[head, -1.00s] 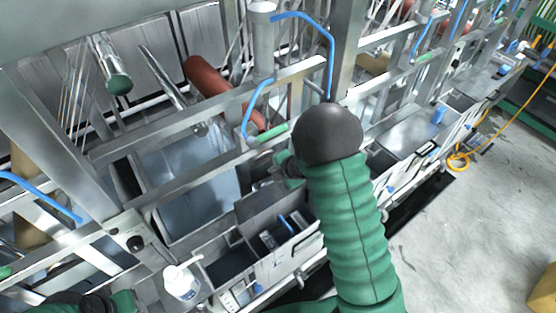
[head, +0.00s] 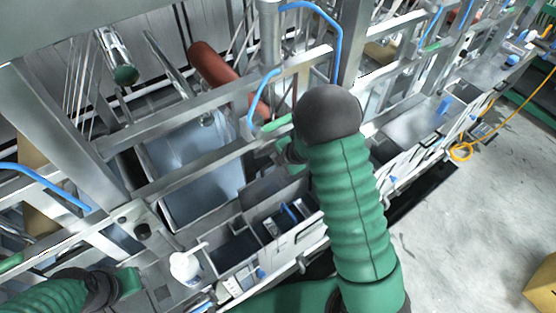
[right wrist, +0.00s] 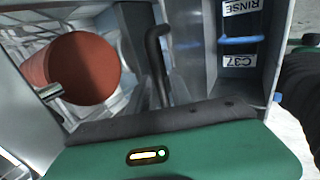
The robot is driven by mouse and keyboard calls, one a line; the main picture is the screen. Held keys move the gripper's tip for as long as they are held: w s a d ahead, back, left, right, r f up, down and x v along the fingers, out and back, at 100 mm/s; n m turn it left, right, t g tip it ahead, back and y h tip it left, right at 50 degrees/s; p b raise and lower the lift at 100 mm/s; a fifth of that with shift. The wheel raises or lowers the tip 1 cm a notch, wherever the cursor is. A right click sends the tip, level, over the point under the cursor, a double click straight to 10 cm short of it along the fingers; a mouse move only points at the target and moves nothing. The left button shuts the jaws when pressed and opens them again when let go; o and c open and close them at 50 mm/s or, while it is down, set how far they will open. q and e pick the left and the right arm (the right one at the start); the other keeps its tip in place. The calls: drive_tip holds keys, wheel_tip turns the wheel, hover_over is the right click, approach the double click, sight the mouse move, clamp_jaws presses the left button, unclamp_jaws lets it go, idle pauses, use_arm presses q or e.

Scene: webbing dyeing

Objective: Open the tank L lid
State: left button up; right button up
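No tank letter is readable, so I cannot tell which lid is L. In the head view a large blue-grey tank bay (head: 190,175) lies left of my right arm. A grey panel (head: 270,188) stands beside its lower right side. My right gripper (head: 288,152) is mostly hidden behind my dark wrist joint, close above that panel. In the right wrist view a dark bent bar (right wrist: 157,65) rises just beyond my green gripper body; contact cannot be told. My left gripper (head: 128,284) is low at the left, apart from the tank; its fingers are unclear.
A red roller (head: 215,70) lies behind the frame rails and shows in the right wrist view (right wrist: 85,68). A white bottle (head: 186,268) stands at the front ledge. Blue hoses (head: 335,40) and metal rails crowd the space. The floor (head: 470,220) at right is open.

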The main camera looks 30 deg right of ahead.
drive_tip(key=shift+s+f, duration=0.15)
drive_tip(key=shift+s, duration=0.05)
drive_tip(key=p+v, duration=0.2)
drive_tip(key=v, duration=1.4)
drive_tip(key=shift+r, duration=0.45)
